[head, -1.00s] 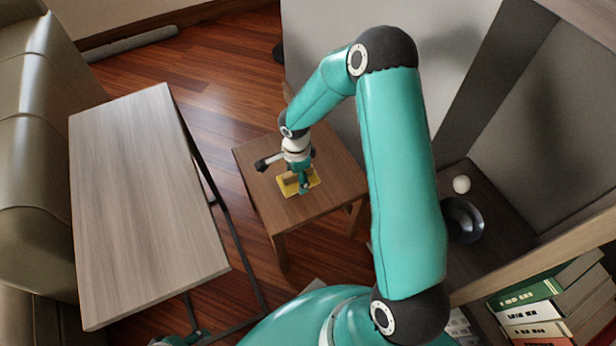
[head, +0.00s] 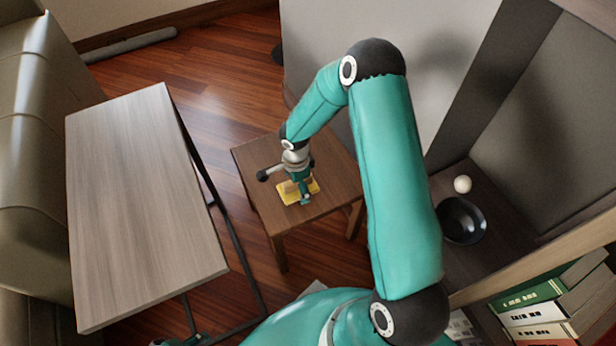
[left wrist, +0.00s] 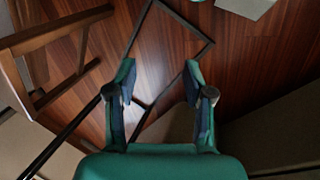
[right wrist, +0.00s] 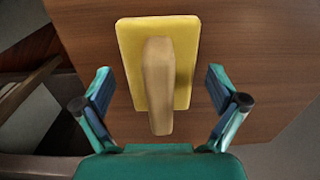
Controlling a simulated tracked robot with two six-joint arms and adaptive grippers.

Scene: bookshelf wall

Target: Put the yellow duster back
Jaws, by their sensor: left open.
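The yellow duster (head: 286,192) lies on a small brown wooden table (head: 330,190). In the right wrist view the duster (right wrist: 130,50) is a yellow pad with a tan handle (right wrist: 158,85) running along its middle. My right gripper (head: 304,197) is over the duster and hides part of it. In the right wrist view my right gripper (right wrist: 158,85) is open, with its fingers apart on either side of the handle and not touching it. My left gripper (left wrist: 160,75) is open and empty over the floor; in the head view only a bit of it shows at the bottom edge.
A long grey-brown table (head: 140,200) stands left, beside a sofa (head: 30,150). On the right a dark shelf holds a black bowl (head: 462,222) and a white ball (head: 462,184).

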